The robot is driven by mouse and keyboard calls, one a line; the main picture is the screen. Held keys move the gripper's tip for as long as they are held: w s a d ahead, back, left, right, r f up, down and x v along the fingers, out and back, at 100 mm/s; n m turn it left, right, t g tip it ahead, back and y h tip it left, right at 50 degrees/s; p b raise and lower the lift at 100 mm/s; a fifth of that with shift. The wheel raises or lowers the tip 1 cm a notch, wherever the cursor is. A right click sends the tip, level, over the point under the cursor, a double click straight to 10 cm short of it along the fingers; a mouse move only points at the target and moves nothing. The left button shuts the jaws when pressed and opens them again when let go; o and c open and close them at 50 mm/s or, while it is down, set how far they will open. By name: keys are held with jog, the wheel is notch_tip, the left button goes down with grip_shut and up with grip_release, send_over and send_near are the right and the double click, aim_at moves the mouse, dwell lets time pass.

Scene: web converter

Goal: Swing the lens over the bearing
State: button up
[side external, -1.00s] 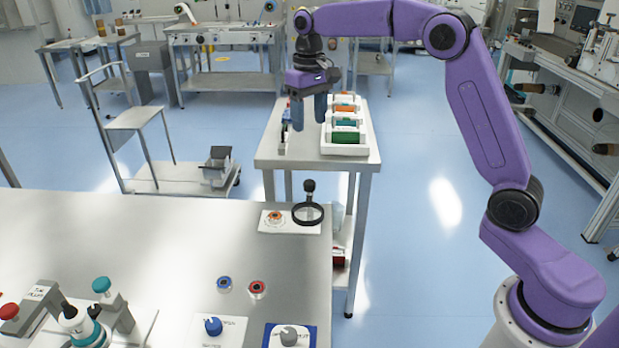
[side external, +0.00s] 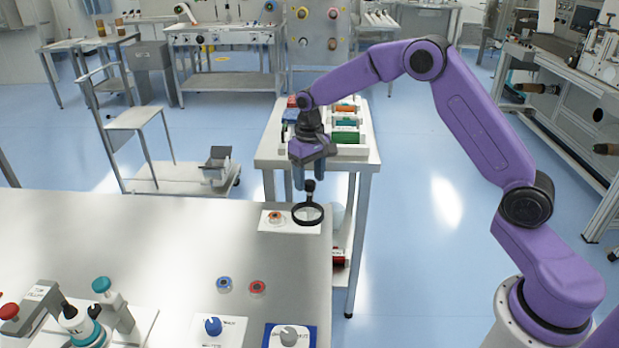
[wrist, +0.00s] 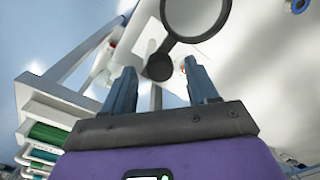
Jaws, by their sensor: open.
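The lens (side external: 308,224) is a black ring with a black knob (side external: 309,187) on its far side. It stands over the right part of a white plate at the table's far right corner. The bearing (side external: 275,216), a small orange-rimmed ring, sits on the same plate, left of the lens and not under it. My gripper (side external: 309,184) is open just behind and above the knob. In the wrist view, the lens ring (wrist: 195,36) shows ahead of my gripper (wrist: 161,79), with the knob (wrist: 158,67) between the two fingertips. I cannot tell whether they touch it.
The steel table (side external: 140,235) holds a blue ring (side external: 224,283), a red ring (side external: 257,287) and several knobs near its front. Behind my gripper, a side stand (side external: 345,164) carries a white rack of coloured rolls. The table's middle is clear.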

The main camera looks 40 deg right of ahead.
jog(key=shift+f, duration=0.35)
grip_shut()
